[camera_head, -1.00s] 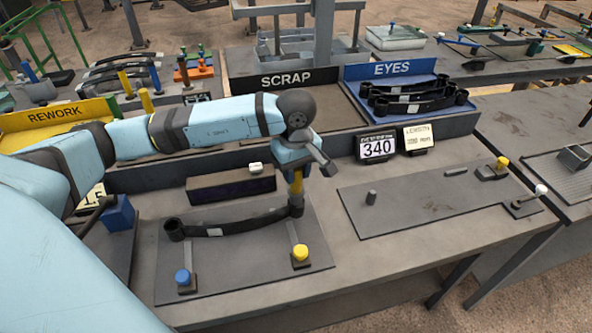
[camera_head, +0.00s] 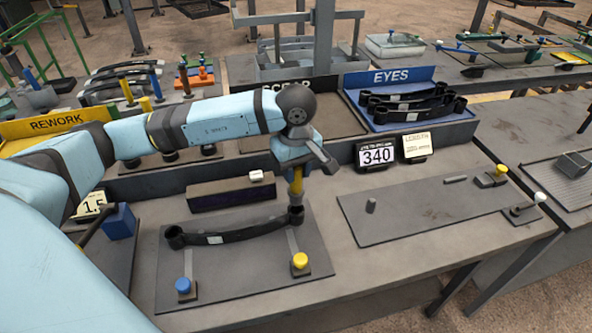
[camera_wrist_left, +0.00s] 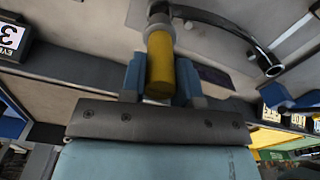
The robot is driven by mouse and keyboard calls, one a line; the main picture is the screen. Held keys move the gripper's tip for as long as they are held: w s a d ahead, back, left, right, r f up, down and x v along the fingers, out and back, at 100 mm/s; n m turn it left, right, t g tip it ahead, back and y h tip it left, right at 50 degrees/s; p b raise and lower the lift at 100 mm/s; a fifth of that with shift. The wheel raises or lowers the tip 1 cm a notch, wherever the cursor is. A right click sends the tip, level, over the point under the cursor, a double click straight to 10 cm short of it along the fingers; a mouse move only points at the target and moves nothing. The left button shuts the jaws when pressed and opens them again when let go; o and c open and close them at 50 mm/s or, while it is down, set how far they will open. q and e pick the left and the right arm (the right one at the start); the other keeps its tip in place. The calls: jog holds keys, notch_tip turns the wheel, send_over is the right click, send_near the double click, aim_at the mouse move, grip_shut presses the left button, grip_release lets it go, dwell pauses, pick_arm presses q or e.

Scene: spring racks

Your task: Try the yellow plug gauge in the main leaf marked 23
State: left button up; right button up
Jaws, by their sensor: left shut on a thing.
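My left gripper (camera_head: 298,166) is shut on the yellow plug gauge (camera_head: 296,184) and holds it upright, metal tip down. The gauge is over the right eye (camera_head: 296,213) of a dark leaf on a grey plate (camera_head: 245,270). The tip is at the eye's mouth; I cannot tell whether it is touching or inside. The leaf (camera_head: 240,234) carries a pale label too small to read. In the left wrist view the gauge (camera_wrist_left: 160,62) sits between the fingers, and the leaf's other eye (camera_wrist_left: 270,66) is at the right. My right gripper is not in view.
A blue knob (camera_head: 183,286) and a yellow knob (camera_head: 300,260) stand at the plate's front. A dark box (camera_head: 230,193) lies behind the leaf. A 340 sign (camera_head: 376,155) and the blue EYES tray (camera_head: 400,78) are at the back. A second plate (camera_head: 430,208) lies to the right.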

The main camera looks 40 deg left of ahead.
pick_arm(q)
jog(key=shift+r, duration=0.15)
jog(key=shift+r+p, duration=0.7)
jog(key=shift+r, duration=1.2)
